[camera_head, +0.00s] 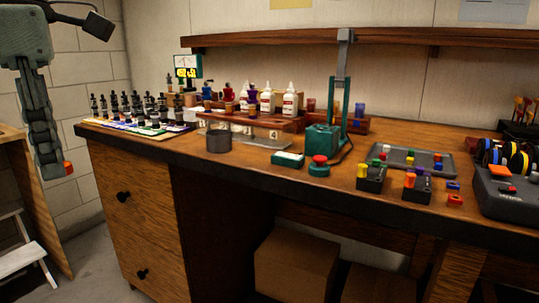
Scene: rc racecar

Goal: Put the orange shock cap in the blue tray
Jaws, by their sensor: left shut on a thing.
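My left gripper (58,172) hangs at the far left, off the left end of the workbench and in front of the block wall. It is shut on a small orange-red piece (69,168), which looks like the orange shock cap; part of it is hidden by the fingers. At the left end of the bench, dark upright shock parts stand in rows on coloured trays (150,130). Which of these is the blue tray I cannot tell for sure at this size. My right gripper is not in view.
The workbench (240,172) has a dark front edge. A dark grey cylinder (218,141), a teal press (322,137), a red button (319,160), small blocks with coloured caps (371,178) and a grey tray (400,160) stand on it. White bottles (290,104) stand behind.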

